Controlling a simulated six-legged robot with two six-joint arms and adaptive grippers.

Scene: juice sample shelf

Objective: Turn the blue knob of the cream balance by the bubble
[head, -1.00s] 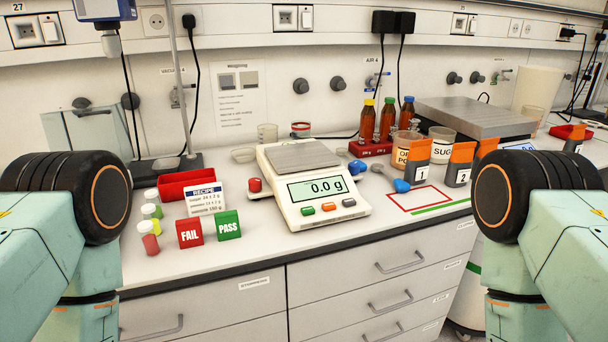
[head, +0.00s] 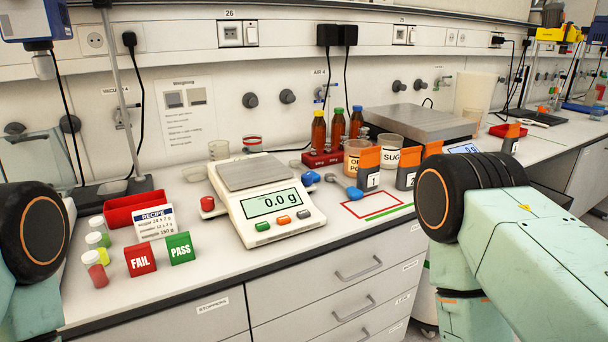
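The cream balance (head: 262,203) stands on the white bench with a grey pan, and its display reads 0.0 g. A blue knob (head: 310,179) sits by its right side. A red knob (head: 207,204) sits by its left side. A small round red-rimmed piece (head: 252,143) shows behind the balance; I cannot tell whether it holds the bubble. No bubble can be made out. My two arms stand at the left and right edges of the head view, well apart from the balance. Neither gripper shows.
A spoon with a blue handle (head: 354,192) lies right of the balance, near bottles, jars and orange-topped numbered holders. FAIL (head: 140,260) and PASS (head: 180,248) blocks, a recipe card and capped vials stand to the left. The bench strip before the balance is clear.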

